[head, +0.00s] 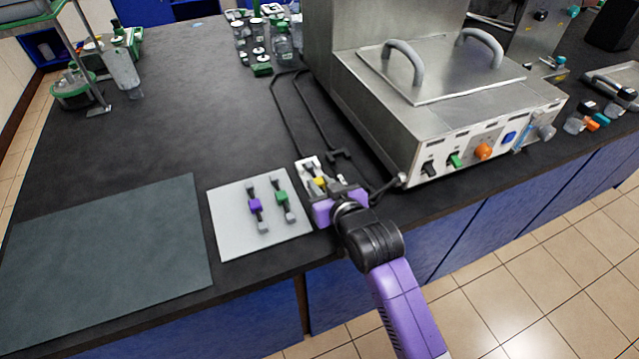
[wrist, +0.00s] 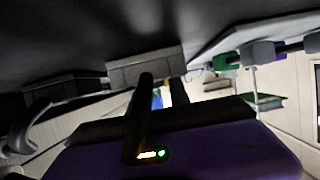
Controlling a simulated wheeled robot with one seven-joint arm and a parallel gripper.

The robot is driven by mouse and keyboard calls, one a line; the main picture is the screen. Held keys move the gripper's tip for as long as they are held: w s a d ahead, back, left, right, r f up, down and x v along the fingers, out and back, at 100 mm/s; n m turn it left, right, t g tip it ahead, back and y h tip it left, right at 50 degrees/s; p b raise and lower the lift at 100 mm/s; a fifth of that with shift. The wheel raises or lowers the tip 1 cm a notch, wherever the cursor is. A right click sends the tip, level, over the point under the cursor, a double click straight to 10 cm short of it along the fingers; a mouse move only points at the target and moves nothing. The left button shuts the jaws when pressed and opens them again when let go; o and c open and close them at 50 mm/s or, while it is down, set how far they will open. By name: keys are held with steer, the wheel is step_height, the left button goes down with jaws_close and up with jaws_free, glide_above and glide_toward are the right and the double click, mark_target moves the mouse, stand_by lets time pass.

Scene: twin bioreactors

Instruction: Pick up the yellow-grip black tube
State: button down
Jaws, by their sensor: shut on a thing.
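The yellow-grip black tube (head: 320,182) is at my gripper (head: 328,186), near the table's front edge in the head view. Its yellow part shows between the jaws, and my gripper is shut on it. The jaws and wrist hide much of the tube. In the wrist view, my gripper's dark fingers (wrist: 160,98) reach up to a grey block at their tips; the yellow grip is not clear there. I cannot tell whether the tube touches the surface below.
Left of my gripper, a light grey mat (head: 228,238) holds a purple-grip tube (head: 255,205) and a green-grip tube (head: 282,200). A steel machine (head: 435,95) with switches stands right. A black hose (head: 287,110) lies behind. A dark mat (head: 110,260) lies left.

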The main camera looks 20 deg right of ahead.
mark_target(321, 187)
steer(key=shift+r, duration=0.15)
step_height(321, 187, up, 20)
steer(key=shift+f, duration=0.25)
